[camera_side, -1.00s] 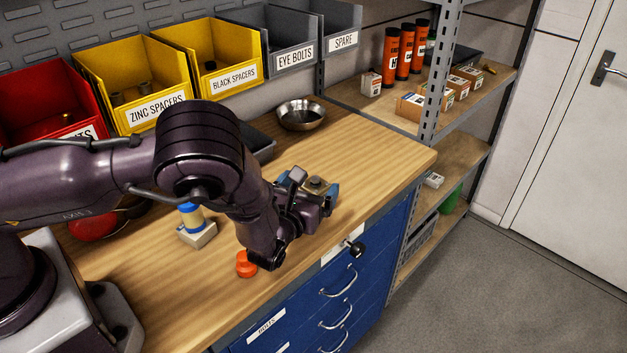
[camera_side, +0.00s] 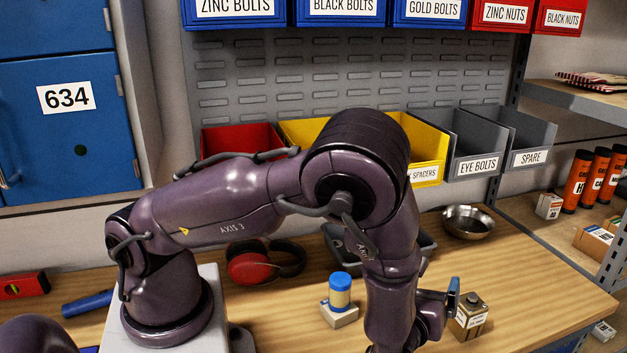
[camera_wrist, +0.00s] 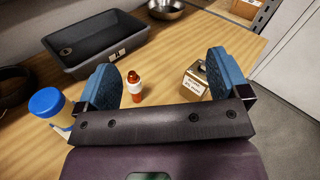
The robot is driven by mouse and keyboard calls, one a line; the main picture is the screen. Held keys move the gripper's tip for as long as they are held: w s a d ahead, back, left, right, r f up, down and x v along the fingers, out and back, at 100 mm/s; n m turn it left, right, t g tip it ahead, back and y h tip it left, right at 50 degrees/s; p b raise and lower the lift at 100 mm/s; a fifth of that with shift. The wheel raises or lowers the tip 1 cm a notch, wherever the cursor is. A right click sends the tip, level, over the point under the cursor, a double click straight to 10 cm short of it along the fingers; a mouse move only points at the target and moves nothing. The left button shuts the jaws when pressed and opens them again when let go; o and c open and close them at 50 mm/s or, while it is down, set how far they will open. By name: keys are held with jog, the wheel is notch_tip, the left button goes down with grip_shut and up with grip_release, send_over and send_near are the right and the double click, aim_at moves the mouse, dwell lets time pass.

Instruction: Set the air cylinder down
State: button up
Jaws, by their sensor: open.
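The air cylinder appears to be the squat tan block (camera_side: 469,316) with a white label and a dark round fitting on top. It stands upright on the bench at the right in the side view. In the wrist view the block (camera_wrist: 195,82) shows between my fingers, close to the right one. My gripper (camera_wrist: 162,65) has its two blue-padded fingers wide apart, with nothing clasped. In the side view my gripper (camera_side: 452,296) is just left of the block, partly hidden by my wrist. I cannot tell whether a finger touches the block.
A small orange bottle (camera_wrist: 134,88) stands nearer the left finger. A blue-capped yellow part (camera_side: 340,298) is left of my wrist. A dark tray (camera_wrist: 100,45), a metal bowl (camera_side: 468,222) and red ear defenders (camera_side: 262,264) lie behind. Bare bench (camera_side: 530,270) is free at right.

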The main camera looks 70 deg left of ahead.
jog(key=s+a+r+n+g+h, duration=0.2)
jog(key=s+a+r+n+g, duration=0.75)
jog(key=r+n+g, duration=0.4)
jog(key=s+d+r+n+t+h, duration=0.5)
jog(key=s+r+n+h, duration=0.3)
jog(key=s+n+h, duration=0.2)
jog(key=shift+d+n+t, duration=0.15)
jog(key=shift+n+t, duration=0.5)
jog(key=shift+n, duration=0.1)
jog(key=shift+s+r, duration=0.1)
